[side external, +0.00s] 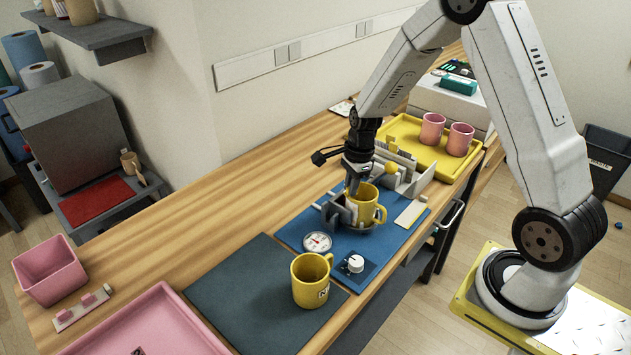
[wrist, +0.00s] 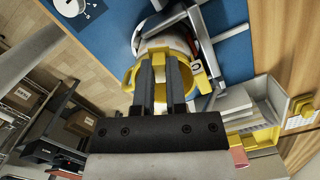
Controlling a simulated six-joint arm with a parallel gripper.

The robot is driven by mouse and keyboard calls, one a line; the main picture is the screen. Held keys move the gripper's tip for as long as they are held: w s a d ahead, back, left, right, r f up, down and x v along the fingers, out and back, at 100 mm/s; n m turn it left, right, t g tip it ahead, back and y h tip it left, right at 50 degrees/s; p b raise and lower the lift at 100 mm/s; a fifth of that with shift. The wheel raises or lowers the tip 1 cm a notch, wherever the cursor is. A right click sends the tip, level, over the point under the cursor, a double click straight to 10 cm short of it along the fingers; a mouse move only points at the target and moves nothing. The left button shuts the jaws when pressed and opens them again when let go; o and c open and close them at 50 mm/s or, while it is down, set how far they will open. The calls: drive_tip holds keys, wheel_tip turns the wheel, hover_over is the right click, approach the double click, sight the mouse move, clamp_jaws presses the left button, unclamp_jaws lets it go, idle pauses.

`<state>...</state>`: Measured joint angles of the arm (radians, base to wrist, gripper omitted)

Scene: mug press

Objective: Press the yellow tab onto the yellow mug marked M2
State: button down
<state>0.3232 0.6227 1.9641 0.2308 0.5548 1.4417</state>
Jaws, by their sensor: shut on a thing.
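A yellow mug (side external: 362,199) stands upright in a grey fixture (side external: 337,213) on the blue mat, its handle toward the right. In the wrist view its yellow handle (wrist: 128,78) shows left of my fingers. My gripper (side external: 352,186) points down at this mug. In the wrist view its fingers (wrist: 161,80) are shut on a small yellow piece (wrist: 160,103), which looks like the yellow tab; the fingers hide most of it. I cannot tell whether it touches the mug. A second yellow mug (side external: 311,281) with a dark mark stands on the dark mat; its mark is not clearly readable.
A round gauge (side external: 317,242) and a knob box (side external: 354,264) lie in front of the fixture on the blue mat (side external: 292,233). A yellow tray (side external: 407,127) with two pink mugs is behind. Pink containers stand at left. The dark mat (side external: 235,290) has free room.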

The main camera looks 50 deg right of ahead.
drive_tip(key=shift+f, duration=0.45)
idle(1.1)
drive_tip(key=c, duration=0.6)
unclamp_jaws()
drive_tip(key=shift+r, duration=0.1)
drive_tip(key=shift+s+d+r, duration=0.1)
drive_tip(key=shift+d+r, duration=0.1)
drive_tip(key=shift+r, duration=1.7)
drive_tip(key=shift+s+d+r, duration=0.1)
drive_tip(key=shift+d+r, duration=0.1)
drive_tip(key=shift+r, duration=1.7)
